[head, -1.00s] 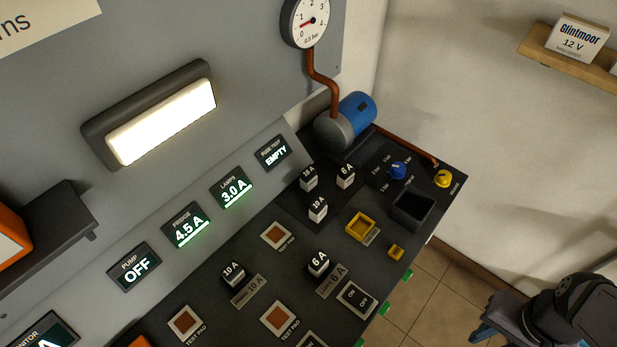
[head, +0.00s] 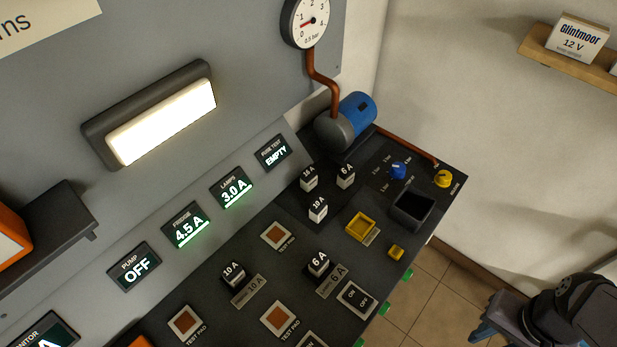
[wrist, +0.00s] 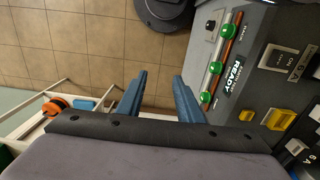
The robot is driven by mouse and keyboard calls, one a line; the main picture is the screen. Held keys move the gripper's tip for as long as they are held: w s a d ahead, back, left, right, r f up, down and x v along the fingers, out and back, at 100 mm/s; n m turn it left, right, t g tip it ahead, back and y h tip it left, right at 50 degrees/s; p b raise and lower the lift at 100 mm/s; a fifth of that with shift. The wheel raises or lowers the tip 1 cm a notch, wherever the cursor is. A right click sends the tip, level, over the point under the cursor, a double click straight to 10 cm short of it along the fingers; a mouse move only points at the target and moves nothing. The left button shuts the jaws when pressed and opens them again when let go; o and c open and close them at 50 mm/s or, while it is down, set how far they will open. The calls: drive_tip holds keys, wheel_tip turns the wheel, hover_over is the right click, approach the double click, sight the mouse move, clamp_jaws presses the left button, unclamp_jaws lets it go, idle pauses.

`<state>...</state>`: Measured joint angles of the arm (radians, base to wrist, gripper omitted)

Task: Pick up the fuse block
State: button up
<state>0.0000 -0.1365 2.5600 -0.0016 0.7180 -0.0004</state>
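Several fuse blocks, black-topped with white sides and marked 10 A or 6 A, stand on the dark panel in the head view. Three stand together near the pump: a 10 A block (head: 309,179), a 6 A block (head: 345,177) and a 10 A block (head: 318,209). Nearer stand another 10 A block (head: 232,274) and another 6 A block (head: 318,263). Which one the task means cannot be told. My gripper (wrist: 160,92) shows in the wrist view with its blue fingers apart and nothing between them. It is off the panel's front edge, over the floor side.
A yellow tray (head: 361,227), a black open bin (head: 412,209) and a small yellow button (head: 396,252) are on the panel. Blue (head: 398,170) and yellow (head: 443,178) knobs stand behind. Green buttons (wrist: 228,31) line the front edge. The fuse test display (head: 273,153) reads EMPTY.

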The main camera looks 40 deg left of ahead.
drive_tip(key=shift+o, duration=1.4)
